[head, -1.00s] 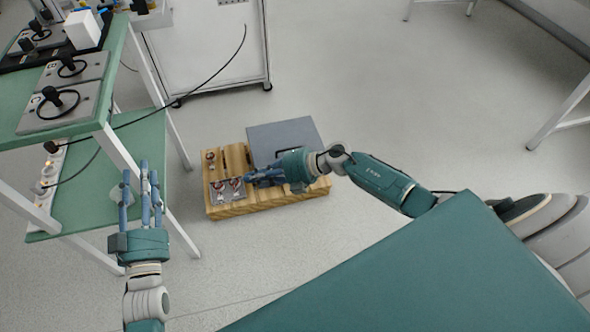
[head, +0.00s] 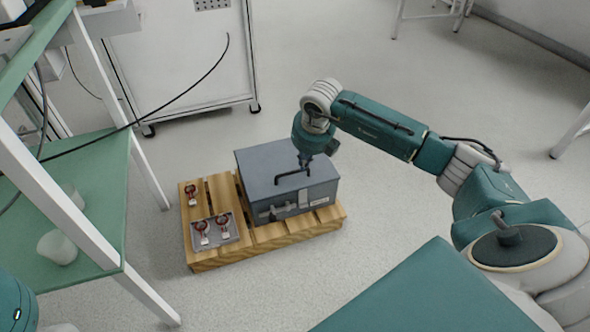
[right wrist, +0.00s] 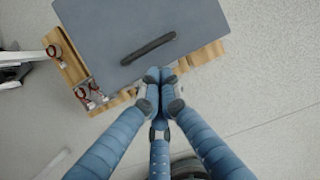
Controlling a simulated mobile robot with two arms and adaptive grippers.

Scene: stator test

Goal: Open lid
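A grey metal box (head: 262,207) with its lid (head: 268,158) down stands on a wooden pallet. A dark bar handle (head: 289,176) is on the lid, and a latch shows on the front wall. My right gripper (head: 305,164) points down over the lid near the right end of the handle. In the right wrist view its blue fingertips (right wrist: 160,76) are drawn together with nothing seen between them. They are beside the handle (right wrist: 148,48), near the lid's edge; contact cannot be told. My left gripper's fingers are out of view; only a teal part of that arm shows at lower left.
The wooden pallet (head: 247,249) also carries a small grey tray (head: 216,241) with two red-and-white parts and another such part (head: 192,196). A green-shelved rack (head: 85,195) stands at left, a white cabinet (head: 185,65) behind. Floor right of the pallet is clear.

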